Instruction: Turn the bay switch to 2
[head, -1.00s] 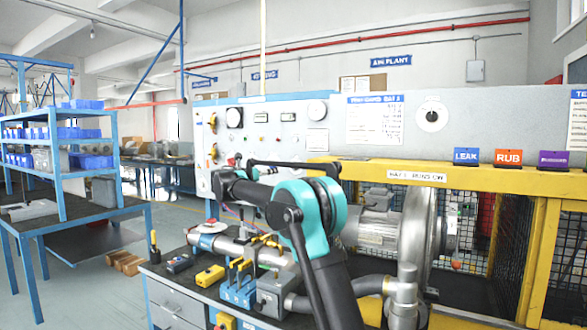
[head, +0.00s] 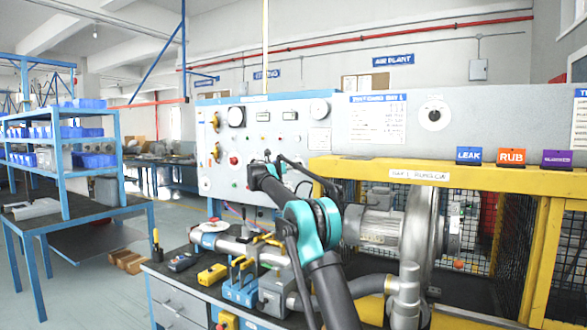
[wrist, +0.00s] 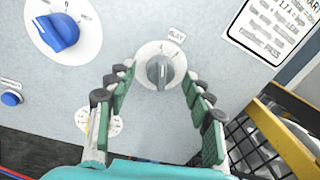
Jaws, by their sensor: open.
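In the wrist view a grey knob (wrist: 160,71) sits on a round white dial with small marks and a label above it, only partly readable. Its ridge stands roughly upright in the picture; I cannot tell which mark it points at. I cannot confirm from the label that this is the bay switch. My gripper (wrist: 158,76) is open, with one finger on each side of the grey knob and visible gaps to it. In the head view my gripper (head: 272,168) is at the panel's lower right, and the arm hides the knob.
A larger blue knob (wrist: 57,33) on a white dial and a blue button (wrist: 11,98) lie to the left on the panel (wrist: 105,20). A printed notice (wrist: 272,28) is at upper right. A yellow guard rail (wrist: 285,140) and mesh stand close on the right. Another black knob (head: 434,115) is farther right.

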